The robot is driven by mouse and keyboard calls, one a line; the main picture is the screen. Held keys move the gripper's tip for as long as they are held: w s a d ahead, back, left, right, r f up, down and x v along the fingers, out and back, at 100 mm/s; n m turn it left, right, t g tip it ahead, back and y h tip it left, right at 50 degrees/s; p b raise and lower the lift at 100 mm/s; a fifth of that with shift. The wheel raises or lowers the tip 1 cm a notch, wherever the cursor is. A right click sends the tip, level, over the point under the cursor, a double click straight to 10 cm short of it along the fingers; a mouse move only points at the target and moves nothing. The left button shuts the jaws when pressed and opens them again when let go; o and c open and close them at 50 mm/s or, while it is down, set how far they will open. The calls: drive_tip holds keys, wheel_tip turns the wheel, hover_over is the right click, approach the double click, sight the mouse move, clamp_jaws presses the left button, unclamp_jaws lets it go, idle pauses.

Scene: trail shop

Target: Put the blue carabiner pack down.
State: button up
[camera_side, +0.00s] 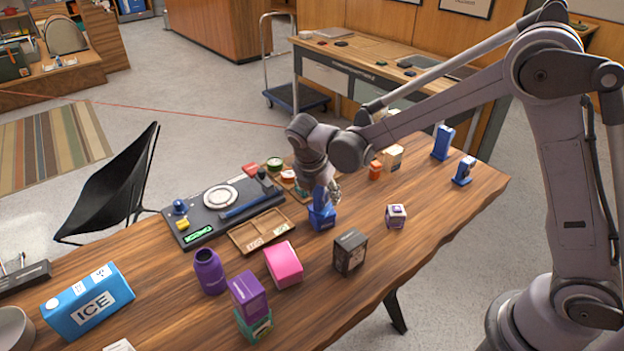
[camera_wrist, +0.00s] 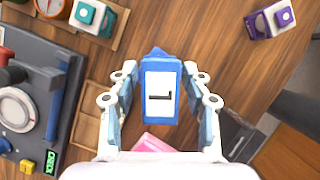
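The blue carabiner pack (camera_side: 321,218) is a small blue box directly below my gripper (camera_side: 328,190) in the side view. It appears to stand upright on the wooden table. In the wrist view the pack (camera_wrist: 162,92) shows a pale face with a dark mark, between the two fingers of my gripper (camera_wrist: 160,70). A narrow strip of table shows between the pack and each finger, so the fingers look open around it and apart from it. The upper part of the pack is partly hidden by my gripper in the side view.
A wooden sorting tray (camera_side: 243,238) lies left of the pack, with a pink box (camera_side: 284,264) and a dark box (camera_side: 350,252) in front. A purple-and-white box (camera_side: 396,216) stands to the right. Two blue items (camera_side: 443,142) (camera_side: 463,171) stand at the far right.

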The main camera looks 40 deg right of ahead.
drive_tip(key=v, duration=1.2)
drive_tip(key=s+d+m+t+y, duration=0.2)
drive_tip(key=s+d+m, duration=0.2)
drive_tip(key=s+m, duration=0.4)
drive_tip(key=s+d+m+t+y, duration=0.2)
drive_tip(key=s+d+m, duration=0.3)
drive_tip(key=s+m, duration=0.4)
drive_tip(key=m+t, duration=0.1)
drive_tip(key=m, duration=0.4)
drive_tip(key=shift+s+f+m, duration=0.2)
drive_tip(key=shift+m, duration=0.1)
